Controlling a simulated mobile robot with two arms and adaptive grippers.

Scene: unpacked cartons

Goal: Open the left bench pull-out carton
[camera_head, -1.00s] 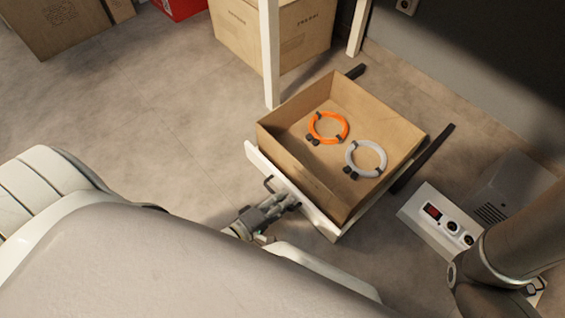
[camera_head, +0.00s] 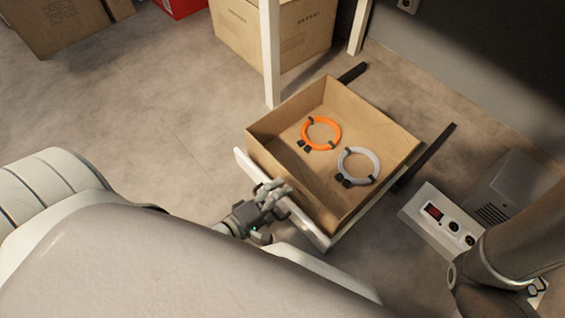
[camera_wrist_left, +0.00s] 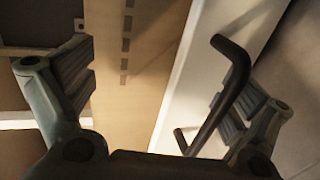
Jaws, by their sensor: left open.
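The open-topped brown carton (camera_head: 375,128) is pulled well out along dark rails, with a white front panel (camera_head: 318,234). An orange cable coil (camera_head: 334,133) and a grey-white coil (camera_head: 375,166) lie inside. My left gripper (camera_head: 275,188) is at the upper edge of the white panel and hides the handle in the head view. In the left wrist view its fingers (camera_wrist_left: 165,85) are spread apart. The black bar handle (camera_wrist_left: 225,100) on the white panel (camera_wrist_left: 190,85) shows close to the right finger, overlapping it; contact cannot be told. My right gripper is out of view.
A white table leg (camera_head: 270,55) stands just behind the carton. A power unit with sockets (camera_head: 440,220) is on the right, near my right arm. Closed cartons (camera_head: 265,28) stand at the back. Floor to the left is clear.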

